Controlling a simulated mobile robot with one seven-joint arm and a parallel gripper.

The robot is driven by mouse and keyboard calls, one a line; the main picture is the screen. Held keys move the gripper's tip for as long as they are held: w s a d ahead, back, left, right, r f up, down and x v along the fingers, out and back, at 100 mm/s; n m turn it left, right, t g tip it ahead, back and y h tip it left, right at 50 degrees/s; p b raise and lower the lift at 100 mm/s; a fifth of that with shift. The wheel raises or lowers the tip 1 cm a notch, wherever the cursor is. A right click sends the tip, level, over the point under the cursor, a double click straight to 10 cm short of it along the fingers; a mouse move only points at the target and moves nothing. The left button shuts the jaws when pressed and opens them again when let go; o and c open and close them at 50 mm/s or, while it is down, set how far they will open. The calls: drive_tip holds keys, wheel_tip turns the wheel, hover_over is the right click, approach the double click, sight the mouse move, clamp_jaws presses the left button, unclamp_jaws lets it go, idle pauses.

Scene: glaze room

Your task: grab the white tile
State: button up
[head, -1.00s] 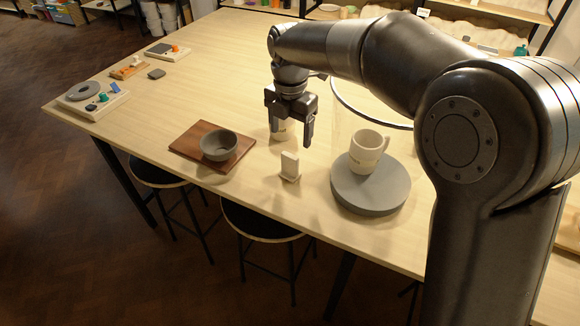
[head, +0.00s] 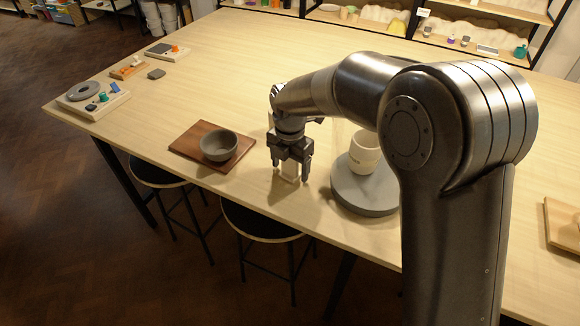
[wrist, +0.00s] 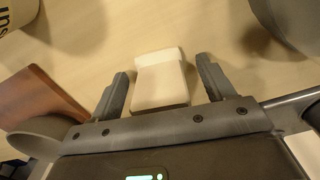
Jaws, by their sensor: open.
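The white tile (wrist: 160,82) stands upright in a small pale holder on the table, as the head view of a second ago shows. In the head view now the tile (head: 291,170) is partly hidden by my gripper. My gripper (head: 290,170) is low over it, pointing down. In the wrist view my gripper (wrist: 161,84) is open, with one finger on each side of the tile and a visible gap to each finger.
A grey bowl (head: 219,146) sits on a brown wooden board (head: 184,148) to the left. A cream mug (head: 364,154) stands on a round grey disc (head: 362,193) close by on the right. The table's front edge is near. A printed cream object (wrist: 16,14) shows in the wrist view's corner.

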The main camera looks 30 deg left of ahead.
drive_tip(key=c, duration=1.1)
drive_tip(key=shift+r, duration=0.1)
drive_tip(key=shift+c, duration=0.2)
